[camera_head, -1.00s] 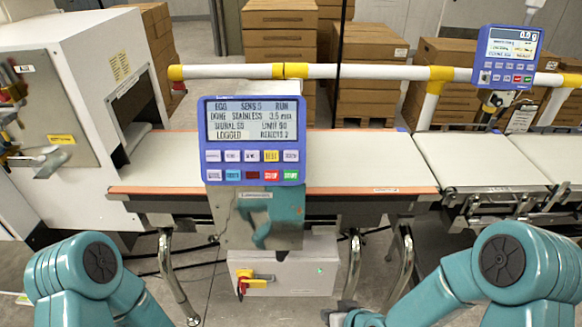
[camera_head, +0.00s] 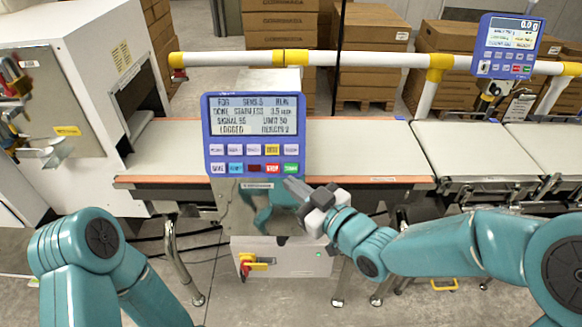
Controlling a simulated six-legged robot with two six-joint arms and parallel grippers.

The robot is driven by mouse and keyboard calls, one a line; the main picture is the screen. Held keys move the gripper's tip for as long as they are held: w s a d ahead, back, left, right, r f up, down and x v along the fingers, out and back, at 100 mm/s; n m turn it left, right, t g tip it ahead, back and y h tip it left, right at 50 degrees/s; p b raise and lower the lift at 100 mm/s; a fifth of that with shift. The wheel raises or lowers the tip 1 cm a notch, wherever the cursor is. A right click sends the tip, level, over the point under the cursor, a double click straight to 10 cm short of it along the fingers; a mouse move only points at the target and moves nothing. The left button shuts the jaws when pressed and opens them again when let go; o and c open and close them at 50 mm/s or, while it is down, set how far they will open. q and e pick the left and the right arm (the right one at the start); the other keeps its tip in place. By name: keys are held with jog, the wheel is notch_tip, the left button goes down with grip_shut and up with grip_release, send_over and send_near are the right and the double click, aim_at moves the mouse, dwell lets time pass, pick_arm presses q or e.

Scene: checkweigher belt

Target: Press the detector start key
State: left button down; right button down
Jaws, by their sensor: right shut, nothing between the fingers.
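The detector's blue control panel (camera_head: 256,134) stands in front of the belt, with a lit screen and two rows of keys. The green start key (camera_head: 291,168) is at the right end of the bottom row, beside the red stop key (camera_head: 272,168). My right gripper (camera_head: 288,182) is shut and empty. Its fingertips are just below the green key, at the panel's lower edge; I cannot tell whether they touch it. My left arm is at the lower left, and its gripper is out of view.
A white-and-yellow rail (camera_head: 400,60) runs behind the belt (camera_head: 360,152). A second blue panel (camera_head: 507,46) stands at the upper right. A grey box with a red-and-yellow switch (camera_head: 252,264) is below the panel. Stacked cartons (camera_head: 368,50) stand behind.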

aim_at(291, 168)
jog(key=shift+w, duration=0.1)
jog(key=shift+w+f+b, duration=0.1)
jog(key=shift+w+f, duration=0.6)
jog(key=shift+w, duration=0.6)
jog(key=shift+w+f+b, duration=0.15)
jog(key=shift+w+f, duration=0.5)
jog(key=shift+w, duration=0.6)
jog(key=shift+w+f+b, duration=0.1)
jog(key=shift+w+f, duration=0.6)
jog(key=shift+w, duration=0.6)
jog(key=shift+w+f+b, duration=0.2)
jog(key=shift+w+b, duration=0.2)
jog(key=shift+b, duration=0.1)
